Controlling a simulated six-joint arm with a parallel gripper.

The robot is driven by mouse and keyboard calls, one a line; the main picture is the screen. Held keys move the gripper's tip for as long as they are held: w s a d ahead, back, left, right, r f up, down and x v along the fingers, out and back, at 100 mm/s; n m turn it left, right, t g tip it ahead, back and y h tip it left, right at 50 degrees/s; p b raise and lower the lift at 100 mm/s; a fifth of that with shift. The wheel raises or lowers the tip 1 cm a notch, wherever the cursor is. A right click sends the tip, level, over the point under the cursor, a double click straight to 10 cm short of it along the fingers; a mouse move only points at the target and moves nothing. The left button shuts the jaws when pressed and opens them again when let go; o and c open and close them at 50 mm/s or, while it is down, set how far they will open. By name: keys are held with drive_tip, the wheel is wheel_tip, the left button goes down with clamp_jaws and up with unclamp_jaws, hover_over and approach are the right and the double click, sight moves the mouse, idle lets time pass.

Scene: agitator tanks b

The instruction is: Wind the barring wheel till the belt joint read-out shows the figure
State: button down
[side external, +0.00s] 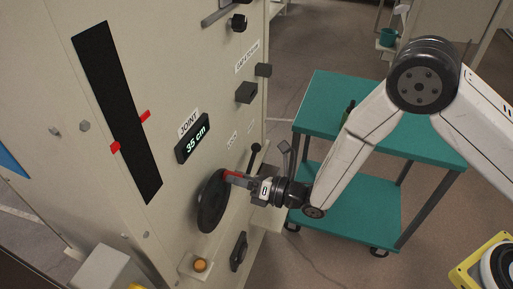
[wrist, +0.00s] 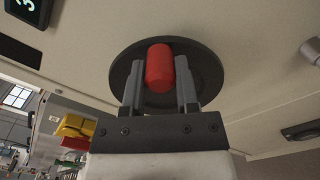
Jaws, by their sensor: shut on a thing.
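The barring wheel (side external: 211,207) is a dark disc on the beige panel. It also fills the upper middle of the wrist view (wrist: 124,72). Its red handle (wrist: 159,68) stands out from the disc. My gripper (side external: 236,178) is shut on the red handle, with one finger on each side of it in the wrist view.
A small lever (side external: 255,153) is close above my gripper. A box with an orange button (side external: 200,265) sits below the wheel. Dark knobs (side external: 246,92) stand out at upper right. A teal cart (side external: 335,95) stands behind my arm.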

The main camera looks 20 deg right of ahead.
drive_tip(key=shift+s+a+r+n, duration=0.2)
drive_tip(key=shift+s+a+n, duration=0.1)
drive_tip(key=shift+n, duration=0.45)
drive_tip(key=shift+s+a+r+n, duration=0.15)
drive_tip(key=shift+s+a+n, duration=0.1)
drive_tip(key=shift+n, duration=0.55)
drive_tip(key=shift+s+a+r+n, duration=0.2)
drive_tip(key=shift+s+a+n, duration=0.1)
drive_tip(key=shift+n, duration=0.45)
drive_tip(key=shift+c, duration=1.4)
unclamp_jaws()
drive_tip(key=shift+w, duration=0.1)
drive_tip(key=m, duration=0.8)
drive_tip(key=shift+r+m, duration=0.1)
drive_tip(key=shift+m, duration=1.4)
drive_tip(key=shift+m, duration=0.3)
